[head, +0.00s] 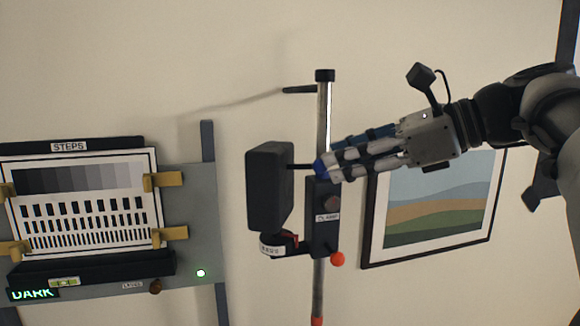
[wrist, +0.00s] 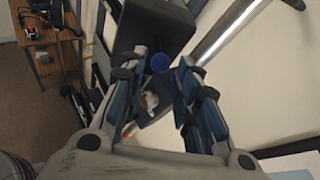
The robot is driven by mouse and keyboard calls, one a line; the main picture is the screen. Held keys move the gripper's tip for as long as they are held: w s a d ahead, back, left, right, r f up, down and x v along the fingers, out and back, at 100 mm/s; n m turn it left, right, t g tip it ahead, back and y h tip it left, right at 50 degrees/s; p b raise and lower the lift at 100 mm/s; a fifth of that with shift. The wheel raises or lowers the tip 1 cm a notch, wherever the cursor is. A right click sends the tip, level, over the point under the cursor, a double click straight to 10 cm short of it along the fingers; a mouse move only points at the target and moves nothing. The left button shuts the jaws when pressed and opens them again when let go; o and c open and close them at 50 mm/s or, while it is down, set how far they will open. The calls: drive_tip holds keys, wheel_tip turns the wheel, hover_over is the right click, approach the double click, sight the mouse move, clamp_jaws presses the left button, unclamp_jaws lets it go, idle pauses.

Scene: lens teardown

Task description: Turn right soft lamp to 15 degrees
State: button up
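The soft lamp (head: 268,188) is a dark box-shaped head on a short arm from a metal pole (head: 323,120). Below it are a white scale label (head: 271,250), too small to read, and a small red part (head: 291,239). A blue knob (head: 319,169) sits beside the pole above a dark block marked CLAMP. My gripper (head: 333,161) reaches in from the right with its fingertips at the knob. In the wrist view the fingers (wrist: 162,62) are apart, with the blue knob (wrist: 160,64) in the gap between their tips. Contact cannot be told. The lamp head (wrist: 150,28) is just beyond.
An orange-red ball knob (head: 337,259) sticks out below the clamp block. A test chart marked STEPS (head: 85,200) stands in a holder at left, with a lit DARK sign (head: 33,294). A framed landscape picture (head: 440,205) hangs behind my gripper.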

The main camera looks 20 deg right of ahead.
drive_tip(key=x, duration=0.2)
drive_tip(key=shift+w+a+f, duration=0.15)
drive_tip(key=shift+w+a, duration=0.1)
drive_tip(key=shift+c, duration=0.3)
clamp_jaws()
